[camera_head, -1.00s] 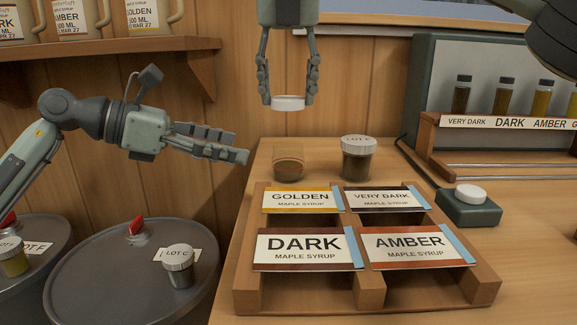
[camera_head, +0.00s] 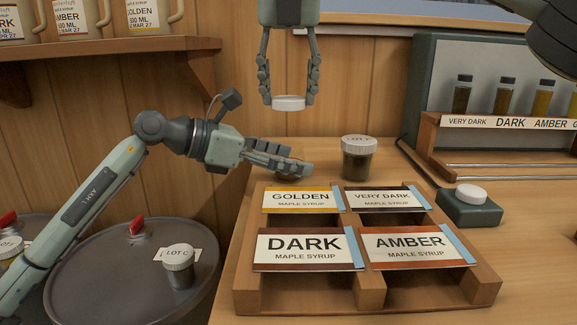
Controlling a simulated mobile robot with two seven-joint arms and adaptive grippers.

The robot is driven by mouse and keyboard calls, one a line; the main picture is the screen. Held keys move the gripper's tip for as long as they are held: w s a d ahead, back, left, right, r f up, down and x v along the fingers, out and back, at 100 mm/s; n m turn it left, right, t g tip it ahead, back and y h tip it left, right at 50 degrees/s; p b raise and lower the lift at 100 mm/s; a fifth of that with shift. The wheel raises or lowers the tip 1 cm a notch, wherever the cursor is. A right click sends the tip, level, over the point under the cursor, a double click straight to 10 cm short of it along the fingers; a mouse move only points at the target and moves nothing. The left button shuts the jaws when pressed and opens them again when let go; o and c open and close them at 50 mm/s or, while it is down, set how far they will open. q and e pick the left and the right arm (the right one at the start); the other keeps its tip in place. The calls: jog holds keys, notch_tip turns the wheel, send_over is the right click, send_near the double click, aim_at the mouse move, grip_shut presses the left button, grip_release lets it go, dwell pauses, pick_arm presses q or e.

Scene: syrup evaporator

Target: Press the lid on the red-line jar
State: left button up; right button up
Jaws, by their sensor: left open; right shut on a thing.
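My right gripper (camera_head: 288,98) hangs from the top centre, shut on a white lid (camera_head: 289,104) held level in the air above the bench. My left gripper (camera_head: 285,163) reaches in from the left with its fingers over the back left of the bench. The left fingers now cover nearly all of the open jar behind the GOLDEN card, so I cannot tell whether they touch it or where its red line is. A lidded jar marked LOT (camera_head: 359,158) stands upright to the right of the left fingertips.
A wooden crate (camera_head: 370,289) with GOLDEN, VERY DARK, DARK and AMBER cards fills the front bench. A dark green block with a white cap (camera_head: 468,205) stands at right. A lidded LOT C jar (camera_head: 179,266) sits on a drum (camera_head: 100,270). A sample rack (camera_head: 500,152) is behind.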

pick_arm(q)
grip_shut()
pick_arm(e)
jog(key=shift+f, duration=2.5)
jog(key=shift+f, duration=0.9)
jog(key=shift+f, duration=0.6)
jog(key=shift+f, duration=0.25)
jog(key=shift+r, duration=0.1)
jog(key=shift+r, duration=0.5)
